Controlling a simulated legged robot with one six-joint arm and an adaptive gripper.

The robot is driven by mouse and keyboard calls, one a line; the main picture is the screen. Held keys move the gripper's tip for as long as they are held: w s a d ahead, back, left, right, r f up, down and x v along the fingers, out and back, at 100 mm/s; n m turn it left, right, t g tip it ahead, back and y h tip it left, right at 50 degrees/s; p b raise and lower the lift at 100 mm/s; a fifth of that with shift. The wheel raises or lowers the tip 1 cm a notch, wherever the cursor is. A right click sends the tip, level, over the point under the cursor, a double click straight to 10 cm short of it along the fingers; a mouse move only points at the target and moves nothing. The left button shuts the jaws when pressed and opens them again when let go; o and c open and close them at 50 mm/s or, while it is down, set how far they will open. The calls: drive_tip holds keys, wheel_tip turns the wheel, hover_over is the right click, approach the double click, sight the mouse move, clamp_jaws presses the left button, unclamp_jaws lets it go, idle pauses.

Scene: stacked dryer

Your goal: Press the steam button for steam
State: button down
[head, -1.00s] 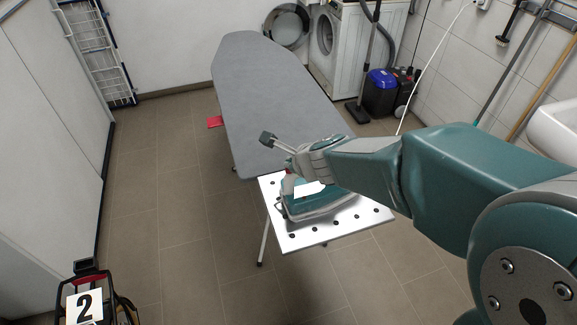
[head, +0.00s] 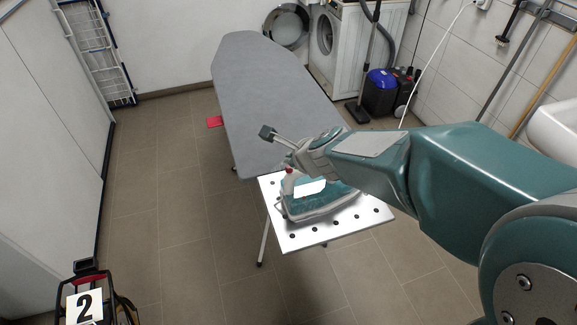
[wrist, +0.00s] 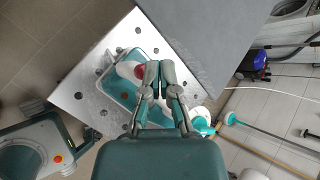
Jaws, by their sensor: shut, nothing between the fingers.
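The teal and white steam iron (head: 318,203) sits on the perforated metal plate (head: 285,240) at the near end of the ironing board. A red button (head: 289,171) shows on the upper part of the iron; it also shows in the wrist view (wrist: 140,71), just left of the fingertips. My gripper (wrist: 160,70) is shut and empty, above the iron. In the head view my gripper (head: 300,160) is close over the iron's handle, and my arm hides part of the iron. I cannot tell whether the fingers touch the button.
The grey ironing board (head: 262,100) stretches away behind the plate. A washing machine (head: 345,50), a blue vacuum cleaner (head: 382,90) and a white cord (head: 430,70) are at the back right. A sink (head: 558,125) is at the right.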

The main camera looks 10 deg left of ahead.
drive_tip(key=shift+r, duration=2.55)
wheel_tip(320, 180, up, 4)
drive_tip(key=shift+a+f, duration=0.1)
drive_tip(key=shift+f, duration=0.1)
idle(0.4)
drive_tip(key=shift+f, duration=0.1)
drive_tip(key=shift+f, duration=4.3)
drive_tip(key=shift+f, duration=0.1)
drive_tip(key=shift+f, duration=0.25)
